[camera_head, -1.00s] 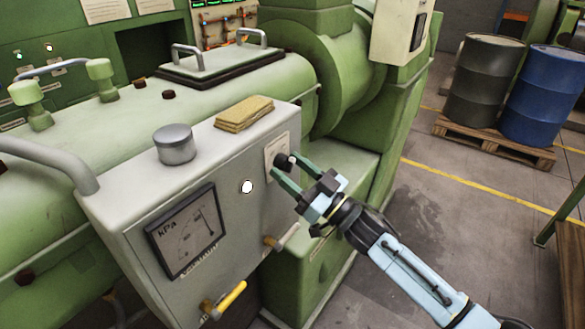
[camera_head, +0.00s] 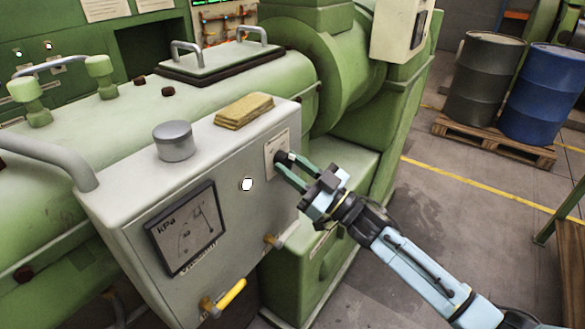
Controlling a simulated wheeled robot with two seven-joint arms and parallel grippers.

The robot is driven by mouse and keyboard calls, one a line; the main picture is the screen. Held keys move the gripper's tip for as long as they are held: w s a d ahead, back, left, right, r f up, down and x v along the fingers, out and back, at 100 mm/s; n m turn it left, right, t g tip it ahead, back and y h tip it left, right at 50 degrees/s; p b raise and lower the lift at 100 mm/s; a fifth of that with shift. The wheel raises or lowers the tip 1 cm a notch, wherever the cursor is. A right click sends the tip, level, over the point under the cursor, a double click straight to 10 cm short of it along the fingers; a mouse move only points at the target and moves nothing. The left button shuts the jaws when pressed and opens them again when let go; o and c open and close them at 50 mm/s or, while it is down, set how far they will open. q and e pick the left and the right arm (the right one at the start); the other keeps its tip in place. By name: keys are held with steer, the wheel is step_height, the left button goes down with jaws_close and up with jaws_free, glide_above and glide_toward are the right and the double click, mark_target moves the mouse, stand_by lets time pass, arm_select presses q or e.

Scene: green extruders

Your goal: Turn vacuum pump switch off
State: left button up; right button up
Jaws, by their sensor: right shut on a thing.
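A black rotary switch (camera_head: 281,157) sits on a pale label plate (camera_head: 270,160) at the right of the grey panel's front face (camera_head: 232,218). My right gripper (camera_head: 286,168) is at the switch, its green fingers on either side of the knob and shut on it. The fingers partly hide the knob, so its pointing direction cannot be told. A white round lamp (camera_head: 247,184) is on the panel left of the switch. A kPa gauge (camera_head: 186,229) is at the panel's left. My left gripper is not in view.
A folded yellow cloth (camera_head: 244,110) and a grey round tin (camera_head: 174,141) rest on top. Green machine (camera_head: 338,165) surrounds the panel. Floor at right is open, with drums (camera_head: 540,95) on a pallet beyond.

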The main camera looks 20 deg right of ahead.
steer(key=n, duration=0.2)
steer(key=n+g+y, duration=0.1)
steer(key=n, duration=0.1)
steer(key=shift+w+d+g+b, duration=0.1)
steer(key=shift+d+g+b, duration=0.05)
steer(key=shift+g+b, duration=0.15)
steer(key=n+g, duration=0.1)
steer(key=n, duration=0.1)
steer(key=n+g+y, duration=0.1)
steer(key=n, duration=0.2)
steer(key=shift+w+d+r, duration=0.1)
steer(key=shift+d+r, duration=0.05)
steer(key=n+g, duration=0.2)
steer(key=n, duration=0.2)
steer(key=shift+w+r+y, duration=0.1)
steer(key=shift+y, duration=0.2)
steer(key=shift+d+r+n+g, duration=0.1)
steer(key=shift+n+g, duration=0.6)
steer(key=shift+n, duration=1)
steer(key=o, duration=1)
steer(key=shift+c, duration=0.2)
